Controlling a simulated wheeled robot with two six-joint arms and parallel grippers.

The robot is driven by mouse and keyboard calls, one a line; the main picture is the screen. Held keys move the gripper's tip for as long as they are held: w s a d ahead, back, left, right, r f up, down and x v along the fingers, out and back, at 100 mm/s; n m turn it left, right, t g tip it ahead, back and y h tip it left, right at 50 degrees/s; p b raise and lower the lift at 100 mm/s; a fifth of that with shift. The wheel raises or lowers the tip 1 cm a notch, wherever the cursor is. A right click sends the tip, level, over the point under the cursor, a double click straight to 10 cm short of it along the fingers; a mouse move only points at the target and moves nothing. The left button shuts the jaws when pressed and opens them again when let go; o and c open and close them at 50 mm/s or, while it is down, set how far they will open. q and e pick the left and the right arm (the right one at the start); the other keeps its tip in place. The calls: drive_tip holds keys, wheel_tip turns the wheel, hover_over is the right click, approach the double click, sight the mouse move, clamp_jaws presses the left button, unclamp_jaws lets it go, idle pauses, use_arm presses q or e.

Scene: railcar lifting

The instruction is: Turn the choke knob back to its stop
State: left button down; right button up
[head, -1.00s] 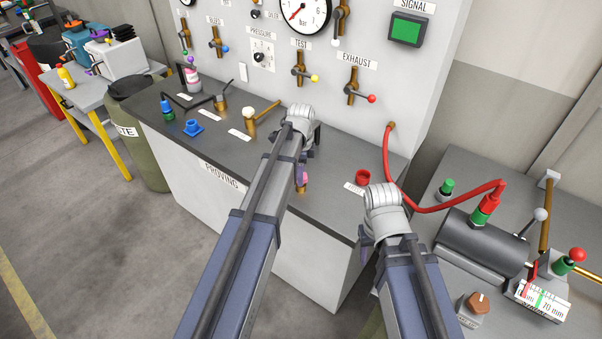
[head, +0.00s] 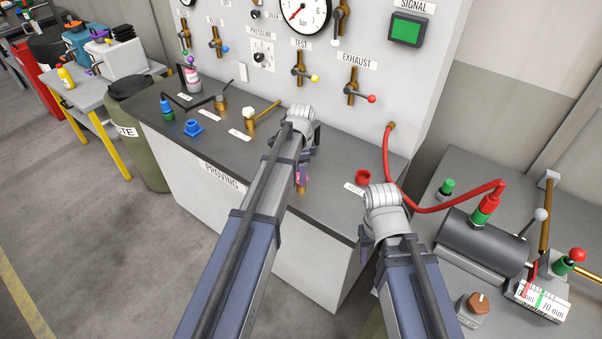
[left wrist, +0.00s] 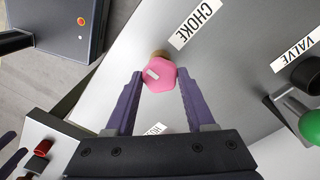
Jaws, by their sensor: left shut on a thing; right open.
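The choke knob (left wrist: 159,77) is a pink, many-sided knob with a pale mark on its face, on a brass stem beside the CHOKE label (left wrist: 194,24). My left gripper (left wrist: 160,73) is shut on it, one purple finger on each side. In the head view the left gripper (head: 304,160) hangs over the front edge of the proving bench, and the pink knob (head: 303,174) is only partly visible, mostly hidden by the gripper and arm. My right gripper (head: 366,243) is open beside the bench's right end, largely hidden behind its own wrist.
The proving bench (head: 228,155) carries a brass fitting (head: 250,119), a blue part (head: 193,127) and a red cup (head: 363,177). A red hose (head: 430,210) runs from the panel to the black cylinder (head: 481,243) on the right table. Valve handles line the upright panel.

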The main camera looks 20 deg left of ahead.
use_arm(q)
drive_tip(key=shift+c, duration=1.3)
unclamp_jaws()
wheel_tip(320, 180, up, 8)
drive_tip(key=p, duration=0.8)
drive_tip(key=shift+f, duration=0.1)
